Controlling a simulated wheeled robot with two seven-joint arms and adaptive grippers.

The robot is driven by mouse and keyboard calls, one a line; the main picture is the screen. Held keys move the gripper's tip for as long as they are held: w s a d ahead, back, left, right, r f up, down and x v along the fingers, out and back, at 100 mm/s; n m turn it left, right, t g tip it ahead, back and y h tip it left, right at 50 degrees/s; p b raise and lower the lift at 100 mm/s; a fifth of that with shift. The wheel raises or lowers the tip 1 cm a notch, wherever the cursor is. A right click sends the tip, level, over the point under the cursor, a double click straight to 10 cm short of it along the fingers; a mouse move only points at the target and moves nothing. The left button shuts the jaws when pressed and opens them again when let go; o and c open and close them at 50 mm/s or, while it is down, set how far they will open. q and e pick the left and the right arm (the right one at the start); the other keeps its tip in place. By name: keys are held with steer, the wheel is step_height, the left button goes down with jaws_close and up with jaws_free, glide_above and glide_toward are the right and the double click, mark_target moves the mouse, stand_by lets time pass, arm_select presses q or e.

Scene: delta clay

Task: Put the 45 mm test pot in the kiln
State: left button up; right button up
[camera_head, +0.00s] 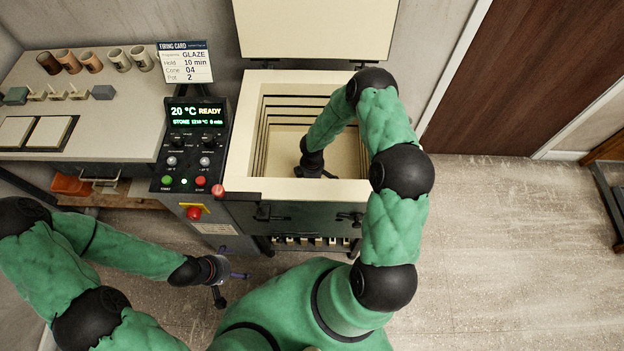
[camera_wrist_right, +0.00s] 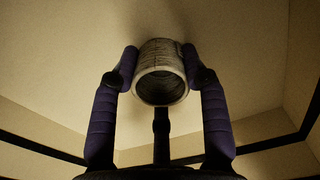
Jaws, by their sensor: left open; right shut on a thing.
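The kiln (camera_head: 237,150) stands open in the head view, its cream lid (camera_head: 315,30) raised at the back. My right arm reaches down into its chamber. My right gripper (camera_head: 328,174) is small and partly hidden there. In the right wrist view, my right gripper (camera_wrist_right: 160,75) is shut on a pale, round pot (camera_wrist_right: 158,52), its open mouth facing the camera. The chamber floor shows close beyond the pot; I cannot tell whether they touch. I cannot read the pot's size. My left gripper (camera_head: 232,283) is open and empty, in front of the kiln's control box.
Several small cups (camera_head: 92,62) stand on the bench (camera_head: 110,90) at left, beside a firing card (camera_head: 185,63). The control panel (camera_head: 193,140) reads 20 °C READY. The kiln's walls closely surround my right forearm.

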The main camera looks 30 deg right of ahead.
steer(key=o, duration=1.1)
steer(key=shift+o, duration=0.2)
steer(key=shift+r+p, duration=0.25)
steer(key=shift+p, duration=0.1)
step_height(320, 180, up, 12)
steer(key=p, duration=0.4)
steer(key=shift+f, duration=0.15)
